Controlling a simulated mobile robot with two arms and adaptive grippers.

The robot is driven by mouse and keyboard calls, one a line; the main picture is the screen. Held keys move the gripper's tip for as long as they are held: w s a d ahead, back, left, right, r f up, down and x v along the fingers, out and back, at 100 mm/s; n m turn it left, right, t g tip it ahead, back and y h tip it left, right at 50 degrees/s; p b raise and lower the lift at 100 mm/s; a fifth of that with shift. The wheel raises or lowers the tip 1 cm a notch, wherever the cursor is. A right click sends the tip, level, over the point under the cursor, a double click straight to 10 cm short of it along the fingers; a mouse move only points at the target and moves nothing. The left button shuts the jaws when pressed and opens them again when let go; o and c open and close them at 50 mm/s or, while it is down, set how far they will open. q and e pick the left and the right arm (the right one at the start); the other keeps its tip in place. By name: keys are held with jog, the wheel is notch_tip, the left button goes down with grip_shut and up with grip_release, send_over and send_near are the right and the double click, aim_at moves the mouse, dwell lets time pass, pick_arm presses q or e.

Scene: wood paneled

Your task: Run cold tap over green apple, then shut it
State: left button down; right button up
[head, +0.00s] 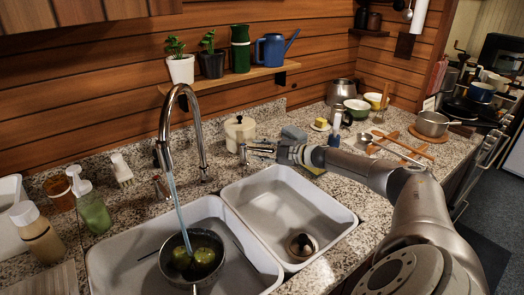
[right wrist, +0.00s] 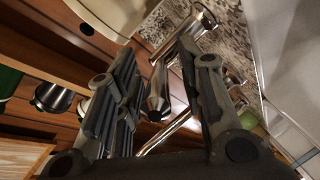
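Green apples (head: 204,257) sit in a dark pan (head: 192,284) in the left sink basin. The chrome faucet (head: 199,140) arches over them, and a bluish water stream (head: 177,208) runs from its spout down into the pan. One tap handle (head: 160,187) stands left of the faucet base, another (head: 243,155) to its right; I cannot tell which is cold by marking. My right gripper (head: 254,149) is at the right handle. In the right wrist view its fingers (right wrist: 165,85) are apart, with a chrome part (right wrist: 158,92) showing between them; contact is unclear. My left gripper is out of view.
The right basin (head: 262,210) holds a drain strainer. A cream pot (head: 239,133) stands behind the right handle. Soap bottles (head: 92,208) crowd the left counter. A shelf (head: 230,79) with plants and a blue watering can (head: 272,52) hangs above.

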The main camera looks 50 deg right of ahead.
jog(key=v, duration=1.2)
dwell(0.9)
jog(key=shift+f, duration=0.1)
dwell(0.5)
